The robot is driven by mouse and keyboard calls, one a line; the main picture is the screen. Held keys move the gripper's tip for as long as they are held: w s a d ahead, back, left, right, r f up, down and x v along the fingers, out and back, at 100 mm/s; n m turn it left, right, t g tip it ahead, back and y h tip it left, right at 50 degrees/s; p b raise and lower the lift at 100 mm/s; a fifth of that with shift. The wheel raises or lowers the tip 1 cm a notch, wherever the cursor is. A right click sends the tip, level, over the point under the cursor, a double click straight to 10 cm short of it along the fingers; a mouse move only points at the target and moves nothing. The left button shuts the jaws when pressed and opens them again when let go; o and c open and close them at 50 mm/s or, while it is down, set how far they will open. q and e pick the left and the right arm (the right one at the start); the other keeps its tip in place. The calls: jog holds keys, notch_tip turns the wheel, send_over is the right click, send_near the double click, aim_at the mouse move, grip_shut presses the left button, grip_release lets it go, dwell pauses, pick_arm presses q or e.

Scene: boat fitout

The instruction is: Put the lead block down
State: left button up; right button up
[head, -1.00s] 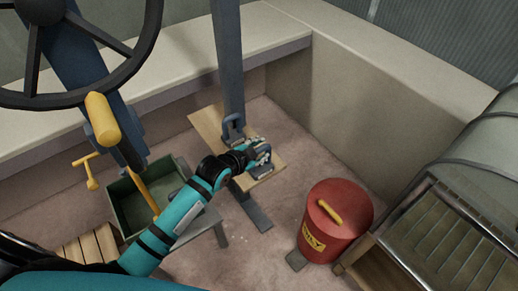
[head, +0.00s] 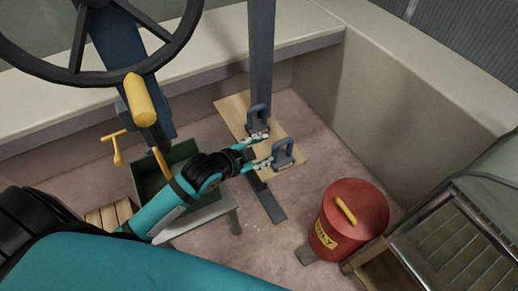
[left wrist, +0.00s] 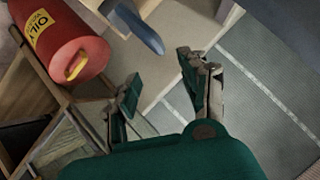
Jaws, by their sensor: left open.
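Two grey-blue lead blocks with loop handles stand upright on a wooden board in the head view: the nearer block (head: 284,155) on its right part and the farther block (head: 258,121) near the post. My left gripper (head: 262,149) is open and empty, just left of the nearer block, with its fingers spread toward the two blocks. In the left wrist view the open fingers (left wrist: 163,84) have nothing between them. A blue-grey handle (left wrist: 143,30) lies beyond them; I cannot tell which block it belongs to. My right gripper is not in view.
The wooden board (head: 232,108) lies by the grey post (head: 261,50). A red can (head: 352,222) with a yellow handle stands right on the floor. A green bin (head: 150,178) is at left, below a wheel (head: 75,68) and yellow levers. Floor between board and can is clear.

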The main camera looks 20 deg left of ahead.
pick_arm(q)
jog(key=s+a+f+n+g+y, duration=0.15)
jog(key=s+f, duration=0.25)
jog(key=f, duration=0.7)
jog(key=s+a+f+n+g+y, duration=0.1)
jog(key=s+a+f+n+g, duration=0.2)
jog(key=f, duration=0.7)
jog(key=s+a+f+n+g+y, duration=0.1)
jog(key=s+a+f, duration=0.3)
jog(key=f, duration=0.7)
jog(key=s+d+f+n+g, duration=0.1)
jog(key=s+f, duration=0.4)
jog(key=s, duration=0.5)
jog(key=s+d+f+n+g, duration=0.1)
jog(key=s+f+g, duration=0.1)
jog(key=s+f, duration=0.3)
jog(key=s+d+f+n+g, duration=0.1)
jog(key=s+f, duration=0.5)
jog(key=s, duration=0.8)
jog(key=shift+s+d+g, duration=0.3)
jog(key=shift+d+g, duration=0.05)
jog(key=shift+g, duration=0.1)
